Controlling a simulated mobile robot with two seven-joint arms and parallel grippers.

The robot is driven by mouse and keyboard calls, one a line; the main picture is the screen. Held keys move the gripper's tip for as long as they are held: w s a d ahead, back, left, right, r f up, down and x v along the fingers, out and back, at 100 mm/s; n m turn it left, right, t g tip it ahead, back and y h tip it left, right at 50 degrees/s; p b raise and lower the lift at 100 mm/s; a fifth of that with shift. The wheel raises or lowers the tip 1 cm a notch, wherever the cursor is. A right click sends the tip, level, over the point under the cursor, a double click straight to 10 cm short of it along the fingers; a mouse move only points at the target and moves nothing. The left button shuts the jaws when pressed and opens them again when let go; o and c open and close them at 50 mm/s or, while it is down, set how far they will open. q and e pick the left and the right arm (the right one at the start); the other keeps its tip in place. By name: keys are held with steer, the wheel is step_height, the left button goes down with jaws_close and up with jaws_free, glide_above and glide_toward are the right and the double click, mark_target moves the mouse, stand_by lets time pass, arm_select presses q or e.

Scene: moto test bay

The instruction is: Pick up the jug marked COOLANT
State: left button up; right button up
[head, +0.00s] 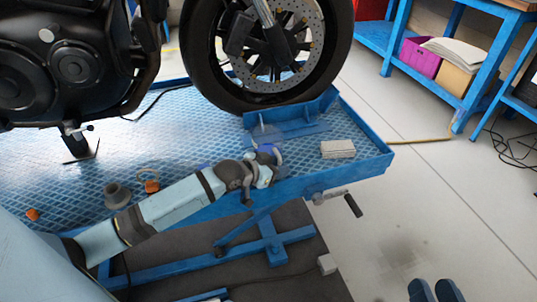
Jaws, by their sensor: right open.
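I cannot make out a jug marked COOLANT in the head view. My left gripper (270,154) is at the end of the pale arm, over the front edge of the blue lift platform (350,172), near the wheel chock. It is small and partly hidden by its own wrist, so I cannot see how its fingers stand. My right gripper (434,291) shows only as two dark blue fingertips at the bottom edge, apart with floor between them. It is over bare floor.
A motorcycle wheel (200,60) stands in a blue chock (290,122) on the platform. A stack of pale pads (338,149) and a grey cup-like part (117,195) lie on it. A blue bench (373,38) holds a magenta box (420,57). The floor at right is mostly clear.

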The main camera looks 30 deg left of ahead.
arm_select(q)
jaws_close()
steer(key=shift+r, duration=0.15)
